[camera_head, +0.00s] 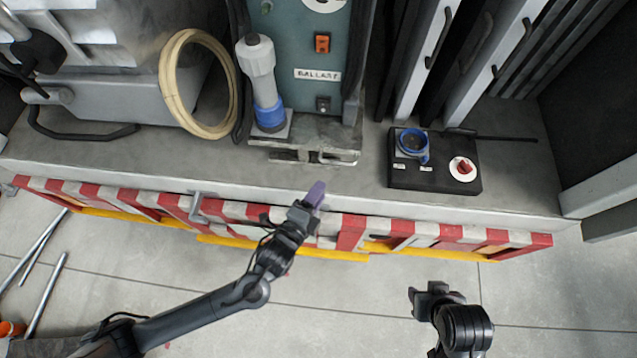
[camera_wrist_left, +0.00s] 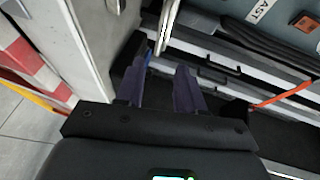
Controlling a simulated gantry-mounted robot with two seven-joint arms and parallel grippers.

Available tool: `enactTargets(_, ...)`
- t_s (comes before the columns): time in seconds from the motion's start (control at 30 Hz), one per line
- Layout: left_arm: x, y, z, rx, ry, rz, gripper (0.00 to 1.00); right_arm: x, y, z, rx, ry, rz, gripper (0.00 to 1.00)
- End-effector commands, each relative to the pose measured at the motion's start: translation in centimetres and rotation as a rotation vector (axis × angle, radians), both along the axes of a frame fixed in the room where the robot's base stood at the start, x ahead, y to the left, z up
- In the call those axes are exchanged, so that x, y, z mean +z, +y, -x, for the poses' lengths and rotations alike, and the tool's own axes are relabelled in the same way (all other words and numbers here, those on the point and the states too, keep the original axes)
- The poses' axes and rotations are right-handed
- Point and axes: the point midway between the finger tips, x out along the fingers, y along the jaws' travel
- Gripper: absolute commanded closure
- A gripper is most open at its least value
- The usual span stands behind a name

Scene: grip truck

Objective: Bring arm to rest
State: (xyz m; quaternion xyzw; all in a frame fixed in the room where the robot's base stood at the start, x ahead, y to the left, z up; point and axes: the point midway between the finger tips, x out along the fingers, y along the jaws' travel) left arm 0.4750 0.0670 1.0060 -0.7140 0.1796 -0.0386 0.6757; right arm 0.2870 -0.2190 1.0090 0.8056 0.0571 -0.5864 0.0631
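My left gripper (camera_head: 316,193) reaches up from the lower left in the head view, its purple fingertips in front of the truck bed's edge. In the left wrist view the two purple fingers of the left gripper (camera_wrist_left: 159,72) stand apart with nothing visible held between them. My right gripper (camera_head: 424,298) hangs over the floor at the lower right of the head view, apart from the truck. Its dark fingers are seen end-on and I cannot tell their opening.
A red-and-white striped barrier (camera_head: 351,232) runs along the truck bed's front. On the bed stand a teal ballast box (camera_head: 300,50), a grey-and-blue plug (camera_head: 261,80), a cream cable loop (camera_head: 166,80) and a black socket box (camera_head: 433,178). The floor (camera_head: 350,305) between my arms is clear.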

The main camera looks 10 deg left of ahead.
Motion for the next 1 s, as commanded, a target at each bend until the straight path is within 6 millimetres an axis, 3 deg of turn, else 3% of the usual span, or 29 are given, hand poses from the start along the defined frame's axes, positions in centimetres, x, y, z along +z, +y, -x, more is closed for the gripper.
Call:
enactTargets(0.17,-0.3,0.0,0.2,0.000,0.006,0.000,0.62,0.0,0.0,0.0,0.000,0.000,0.000,0.57)
enactTargets(0.37,-2.7,-0.2,2.9,0.028,0.081,0.037,0.62,0.0,0.0,0.0,-0.001,0.000,0.000,0.57)
enactTargets(0.47,-2.2,0.6,3.9,0.091,0.118,0.111,0.62,0.0,0.0,0.0,-0.001,0.000,-0.001,0.57)
enactTargets(0.57,-1.6,2.6,4.9,0.182,0.228,0.216,0.62,0.0,0.0,0.0,-0.001,0.000,-0.001,0.57)
enactTargets(0.67,-1.3,5.8,6.6,0.315,0.425,0.384,0.62,0.0,0.0,0.0,-0.001,0.000,-0.001,0.57)
enactTargets(0.8,-0.9,10.3,10.0,0.527,0.687,0.592,0.62,0.0,0.0,0.0,-0.001,0.000,-0.001,0.57)
enactTargets(1.0,0.7,14.5,14.4,0.830,0.930,0.771,0.62,0.0,0.0,0.0,-0.001,0.000,-0.001,0.57)
